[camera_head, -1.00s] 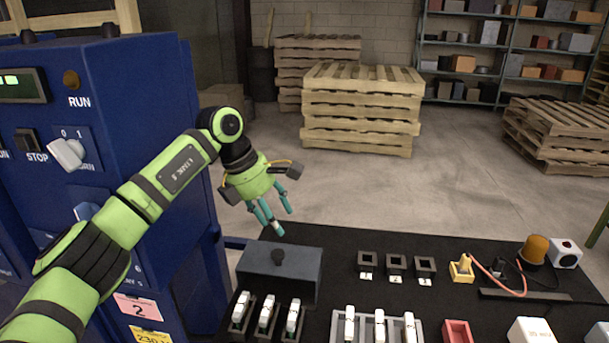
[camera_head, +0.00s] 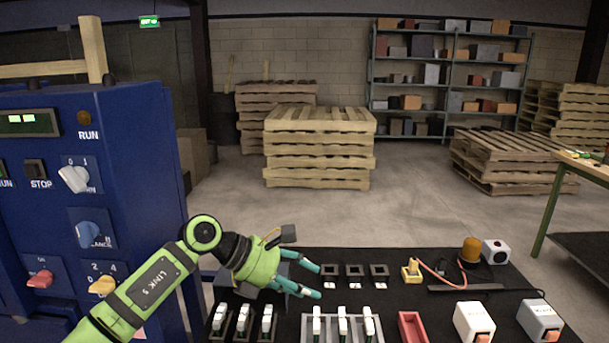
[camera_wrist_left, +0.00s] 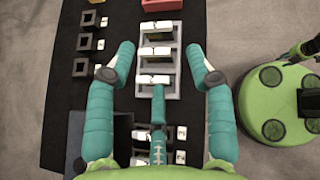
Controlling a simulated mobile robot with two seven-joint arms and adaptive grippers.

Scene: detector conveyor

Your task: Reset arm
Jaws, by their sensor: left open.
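My left arm comes in from the left in the head view. Its green gripper (camera_head: 313,280) with teal fingers is open and empty, over the left part of the black table (camera_head: 440,311). In the left wrist view the open teal fingers (camera_wrist_left: 164,75) spread above a grey tray (camera_wrist_left: 172,90) holding white-topped pieces, with nothing between them. The tray also shows in the head view (camera_head: 342,340). My right gripper does not show in the head view.
The blue machine (camera_head: 135,180) with knobs stands at the left. A dark grey box (camera_head: 225,281) is partly hidden behind my left gripper. A red bin (camera_head: 412,328), orange lamp (camera_head: 471,249) and yellow block (camera_head: 411,271) are on the table. Pallets (camera_head: 320,150) stand behind on open floor.

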